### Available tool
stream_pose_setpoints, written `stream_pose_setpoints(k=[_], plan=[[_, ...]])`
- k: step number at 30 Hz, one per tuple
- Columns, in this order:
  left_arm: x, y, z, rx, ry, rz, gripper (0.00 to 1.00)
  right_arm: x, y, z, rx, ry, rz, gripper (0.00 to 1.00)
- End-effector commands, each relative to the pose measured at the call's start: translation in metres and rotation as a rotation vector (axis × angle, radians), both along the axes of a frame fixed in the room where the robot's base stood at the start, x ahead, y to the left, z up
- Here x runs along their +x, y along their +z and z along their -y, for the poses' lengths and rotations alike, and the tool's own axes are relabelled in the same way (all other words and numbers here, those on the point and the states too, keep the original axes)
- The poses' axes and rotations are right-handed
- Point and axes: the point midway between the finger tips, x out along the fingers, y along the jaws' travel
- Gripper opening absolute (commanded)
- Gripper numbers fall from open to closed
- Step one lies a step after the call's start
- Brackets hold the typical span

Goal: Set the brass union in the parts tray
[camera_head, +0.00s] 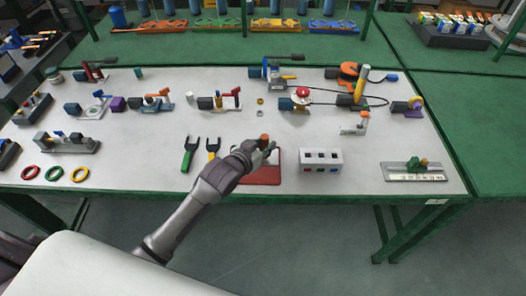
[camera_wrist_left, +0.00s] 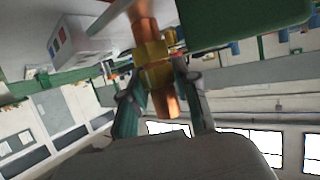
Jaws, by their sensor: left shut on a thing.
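My left gripper (camera_head: 264,149) is shut on the brass union (camera_wrist_left: 155,65), a yellow brass fitting with copper-coloured ends. In the left wrist view the union stands between the two fingers (camera_wrist_left: 160,98), with one end above them and one below. In the head view only a small orange-brown end of the union (camera_head: 264,138) shows at the fingertips. A flat red tray (camera_head: 262,177), which looks like the parts tray, lies on the white tabletop just below and behind the gripper in the picture. The gripper and forearm hide part of it. My right gripper is not in view.
A white block with sockets (camera_head: 321,161) stands right of the red tray. Green and yellow forked tools (camera_head: 190,153) lie to its left. Several fixtures line the back of the table (camera_head: 350,185), and a grey plate with a green part (camera_head: 414,171) lies at right.

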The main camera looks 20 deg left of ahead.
Motion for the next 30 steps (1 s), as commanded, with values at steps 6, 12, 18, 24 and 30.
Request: stream_pose_setpoints(k=[6, 12, 18, 24, 30], plan=[[0.007, -0.012, -0.006, 0.000, 0.001, 0.002, 0.00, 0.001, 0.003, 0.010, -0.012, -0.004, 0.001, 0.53], [0.006, -0.039, -0.006, -0.001, 0.000, 0.003, 0.00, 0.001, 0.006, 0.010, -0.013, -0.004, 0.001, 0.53], [0.006, -0.043, -0.005, -0.001, -0.001, 0.006, 0.00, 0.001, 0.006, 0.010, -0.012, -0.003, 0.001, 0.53], [0.006, -0.046, -0.006, 0.000, 0.000, 0.005, 0.00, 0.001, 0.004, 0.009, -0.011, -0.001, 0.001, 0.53], [0.005, -0.048, -0.006, 0.000, 0.000, 0.001, 0.55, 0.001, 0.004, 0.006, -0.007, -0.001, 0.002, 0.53]])
